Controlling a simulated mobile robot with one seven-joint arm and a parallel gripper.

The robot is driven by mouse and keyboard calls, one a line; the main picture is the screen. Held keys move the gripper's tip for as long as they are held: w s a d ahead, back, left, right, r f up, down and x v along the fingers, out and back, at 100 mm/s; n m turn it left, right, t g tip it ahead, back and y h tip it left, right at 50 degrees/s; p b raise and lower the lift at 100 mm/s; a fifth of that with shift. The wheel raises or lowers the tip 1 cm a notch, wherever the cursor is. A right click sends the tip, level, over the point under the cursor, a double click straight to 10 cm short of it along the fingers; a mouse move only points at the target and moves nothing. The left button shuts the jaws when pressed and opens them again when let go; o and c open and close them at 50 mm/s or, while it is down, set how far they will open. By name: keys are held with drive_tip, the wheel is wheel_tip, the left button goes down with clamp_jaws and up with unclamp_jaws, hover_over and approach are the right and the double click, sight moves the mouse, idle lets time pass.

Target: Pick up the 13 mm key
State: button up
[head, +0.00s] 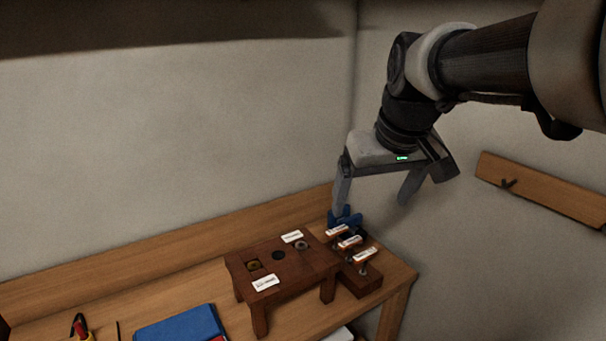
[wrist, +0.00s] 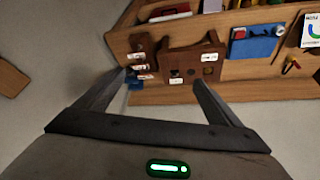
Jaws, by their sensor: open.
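Three small items with orange-and-white tags stand in a row on a dark wooden block (head: 368,286): a far one (head: 337,231), a middle one (head: 350,242) and a near one (head: 365,255). They look like the keys, but the tag writing is too small to read, so I cannot tell which is the 13 mm key. My gripper (head: 375,203) is open and empty, above and behind the row. In the wrist view my gripper (wrist: 160,77) has its fingers spread, with the tagged row (wrist: 142,68) near the left fingertip.
A dark wooden stand (head: 300,266) with holes and white labels is left of the keys. A blue object (head: 345,219) is just behind the row. A blue case (head: 178,325) lies further left on the wooden bench (head: 105,306). Walls close off the back and right.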

drive_tip(key=w+f+n+b, duration=0.1)
drive_tip(key=w+f, duration=0.2)
drive_tip(key=w, duration=0.5)
drive_tip(key=w+f+n+b, duration=0.1)
drive_tip(key=w+f, duration=0.1)
drive_tip(key=w, duration=0.6)
drive_tip(key=n+g+y+b, duration=0.1)
drive_tip(key=n+y+b, duration=0.1)
approach(337, 229)
drive_tip(key=x, duration=0.3)
drive_tip(key=p+x, duration=0.1)
drive_tip(key=x, duration=0.1)
drive_tip(key=shift+s+a, duration=0.15)
drive_tip(key=shift+a, duration=0.15)
drive_tip(key=shift+d+p+x, duration=0.15)
drive_tip(key=shift+p+x, duration=0.15)
drive_tip(key=shift+x, duration=1.05)
drive_tip(key=shift+d+p+x, duration=0.2)
drive_tip(key=shift+p+x, duration=0.05)
drive_tip(key=shift+x, duration=1.05)
drive_tip(key=c, duration=1.2)
